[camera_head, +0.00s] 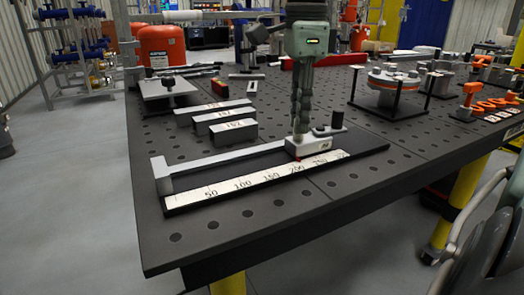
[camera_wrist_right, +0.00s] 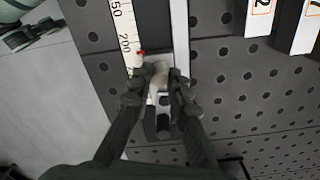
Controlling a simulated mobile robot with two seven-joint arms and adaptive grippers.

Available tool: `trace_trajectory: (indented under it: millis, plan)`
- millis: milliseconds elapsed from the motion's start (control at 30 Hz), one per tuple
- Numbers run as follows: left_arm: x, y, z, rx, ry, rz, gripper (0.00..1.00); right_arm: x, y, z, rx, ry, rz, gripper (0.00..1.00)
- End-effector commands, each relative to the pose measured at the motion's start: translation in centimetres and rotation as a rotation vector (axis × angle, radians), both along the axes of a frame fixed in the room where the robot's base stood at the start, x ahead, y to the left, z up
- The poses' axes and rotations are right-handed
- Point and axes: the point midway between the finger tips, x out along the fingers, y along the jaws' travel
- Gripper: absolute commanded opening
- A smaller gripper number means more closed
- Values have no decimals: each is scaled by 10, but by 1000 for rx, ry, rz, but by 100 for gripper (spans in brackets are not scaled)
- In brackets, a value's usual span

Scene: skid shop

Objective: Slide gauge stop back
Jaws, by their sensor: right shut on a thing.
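The gauge stop (camera_head: 307,147) is a pale grey carriage with a red pointer on a dark base. It sits beside the white scale strip (camera_head: 235,182), its pointer close to the 200 mark. My right gripper (camera_head: 299,132) comes down from above, its fingers shut around the carriage's upright pale knob (camera_wrist_right: 159,72). The fingers partly hide the knob and carriage. A grey bar (camera_head: 225,157) runs along the scale to a block at its left end. A dark green part, seemingly my left gripper (camera_wrist_right: 22,38), shows at the wrist view's top left; its fingers are unclear.
Three labelled grey blocks (camera_head: 232,132) lie behind the gauge. A plate with a dark knob (camera_head: 168,88) stands at the back left. A round flange fixture (camera_head: 392,82) and orange clamps (camera_head: 472,92) are to the right. The perforated table (camera_head: 150,235) is bare along its front.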

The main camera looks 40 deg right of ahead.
Motion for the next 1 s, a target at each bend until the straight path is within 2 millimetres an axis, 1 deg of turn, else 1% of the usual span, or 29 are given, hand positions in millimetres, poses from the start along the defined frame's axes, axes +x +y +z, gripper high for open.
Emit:
trace_trajectory:
  millis: [200,667,1000]
  plan:
    - [0,0,3,0,0,0,40,-2,-12,1,0,-2,-2,1]
    - [0,0,3,0,0,0,40,-3,-15,1,0,-2,-1,1]
    - [0,0,6,0,0,0,40,-7,-34,2,0,-4,-2,1]
